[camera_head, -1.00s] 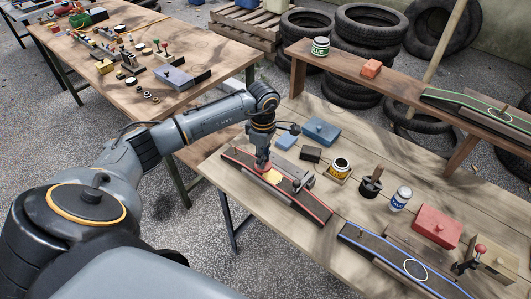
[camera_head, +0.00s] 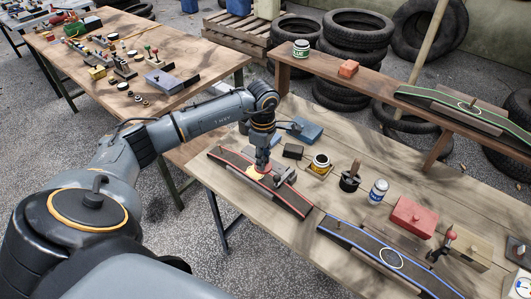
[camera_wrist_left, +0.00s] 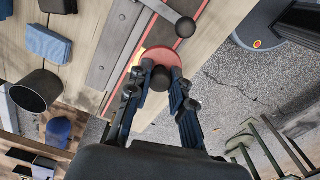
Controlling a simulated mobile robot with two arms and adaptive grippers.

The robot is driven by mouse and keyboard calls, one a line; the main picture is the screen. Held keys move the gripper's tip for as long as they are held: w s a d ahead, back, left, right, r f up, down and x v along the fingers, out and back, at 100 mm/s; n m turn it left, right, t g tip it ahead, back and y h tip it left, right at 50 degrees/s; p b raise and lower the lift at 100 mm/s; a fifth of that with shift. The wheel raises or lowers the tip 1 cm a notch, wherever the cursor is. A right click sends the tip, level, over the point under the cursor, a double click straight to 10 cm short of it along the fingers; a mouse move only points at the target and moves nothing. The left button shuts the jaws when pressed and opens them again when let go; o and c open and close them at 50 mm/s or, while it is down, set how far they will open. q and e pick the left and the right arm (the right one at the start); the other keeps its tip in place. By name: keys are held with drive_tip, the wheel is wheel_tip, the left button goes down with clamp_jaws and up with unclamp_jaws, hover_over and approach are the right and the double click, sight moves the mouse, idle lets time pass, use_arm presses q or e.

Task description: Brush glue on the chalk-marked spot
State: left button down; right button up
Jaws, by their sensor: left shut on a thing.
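My left gripper (camera_head: 262,167) is shut on the dark knob (camera_wrist_left: 160,78) of a red disc (camera_wrist_left: 165,57). The disc is low over the red-edged strip (camera_head: 292,197), beside a yellow patch (camera_head: 254,174); I cannot tell whether it touches. A white chalk oval (camera_head: 391,258) marks the blue-edged strip (camera_head: 345,231). Another oval (camera_head: 468,105) is on the green-edged strip (camera_head: 425,97). An open yellow-labelled can (camera_head: 321,163) and a dark pot with an upright brown handle (camera_head: 350,178) stand behind the strips; any bristles are hidden. My right gripper is out of view.
A grey lever clamp (camera_head: 285,177) is close to the disc. A raised shelf (camera_head: 330,73) holds a green can (camera_head: 301,48).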

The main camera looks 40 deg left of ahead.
use_arm(q)
drive_tip(key=shift+a+r+p, duration=0.2)
drive_tip(key=shift+r+p, duration=0.15)
drive_tip(key=shift+r, duration=0.6)
drive_tip(key=shift+d+r+p, duration=0.2)
drive_tip(key=shift+r+p, duration=0.25)
drive_tip(key=shift+r, duration=0.35)
drive_tip(key=shift+r+p, duration=0.35)
drive_tip(key=shift+r, duration=0.4)
